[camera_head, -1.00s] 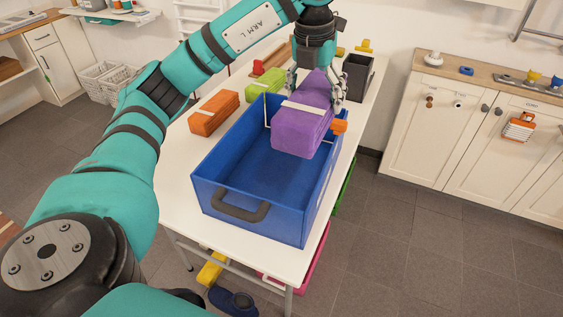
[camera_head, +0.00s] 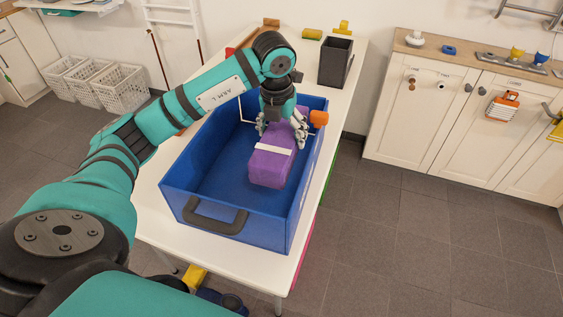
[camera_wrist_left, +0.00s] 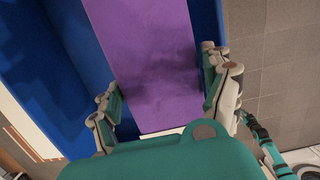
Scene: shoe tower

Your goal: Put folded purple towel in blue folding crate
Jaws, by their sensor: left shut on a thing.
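The folded purple towel (camera_head: 268,167) with a pale band is inside the walls of the blue folding crate (camera_head: 240,232), towards its right side. My left gripper (camera_head: 283,133) is shut on the far part of the towel from above. In the left wrist view, the towel (camera_wrist_left: 150,50) lies between the two fingers (camera_wrist_left: 165,100), with the crate's blue wall (camera_wrist_left: 35,60) to the left. I cannot tell whether the towel touches the crate floor. My right gripper is not in view.
The crate stands on a white table (camera_head: 152,200). A dark open box (camera_head: 336,62) stands behind it at the right. An orange object (camera_head: 319,118) is at the crate's right rim. The left part of the crate floor is clear.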

